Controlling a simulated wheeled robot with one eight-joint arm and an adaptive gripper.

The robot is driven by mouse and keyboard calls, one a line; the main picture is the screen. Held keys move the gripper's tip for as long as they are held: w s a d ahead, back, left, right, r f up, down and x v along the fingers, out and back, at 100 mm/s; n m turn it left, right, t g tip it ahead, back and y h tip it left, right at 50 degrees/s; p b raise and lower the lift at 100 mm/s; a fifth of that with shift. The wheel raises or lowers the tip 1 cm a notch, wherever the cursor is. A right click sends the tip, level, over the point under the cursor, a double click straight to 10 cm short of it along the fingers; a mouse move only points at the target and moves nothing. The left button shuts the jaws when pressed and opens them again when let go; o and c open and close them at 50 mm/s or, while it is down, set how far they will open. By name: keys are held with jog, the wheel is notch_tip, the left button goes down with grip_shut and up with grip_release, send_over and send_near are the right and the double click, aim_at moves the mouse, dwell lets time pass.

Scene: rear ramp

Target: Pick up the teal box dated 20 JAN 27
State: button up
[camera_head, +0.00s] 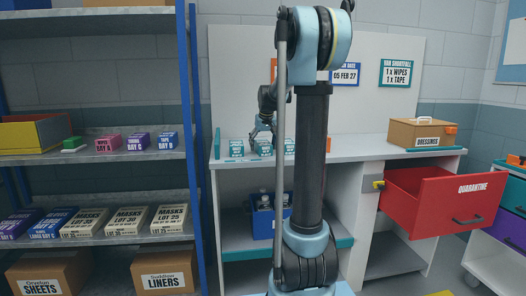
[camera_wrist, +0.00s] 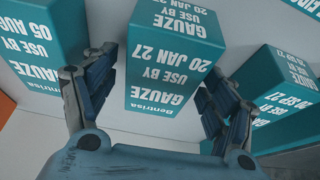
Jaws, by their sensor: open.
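The teal gauze box dated 20 JAN 27 (camera_wrist: 165,65) is in the middle of the wrist view, its print upside down. My gripper (camera_wrist: 155,78) is open, with one finger at each side of this box and a gap beside it. The box appears to stand on the pale counter. In the head view my gripper (camera_head: 262,133) is over a row of small teal boxes (camera_head: 264,149) on the counter; their dates are too small to read there.
A teal gauze box reading 05 AUG (camera_wrist: 40,40) stands close on the left, another teal box (camera_wrist: 275,85) close on the right. A red quarantine drawer (camera_head: 440,200) stands open.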

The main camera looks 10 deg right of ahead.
jog(key=shift+f, duration=0.1)
jog(key=c, duration=1.3)
jog(key=shift+o, duration=0.2)
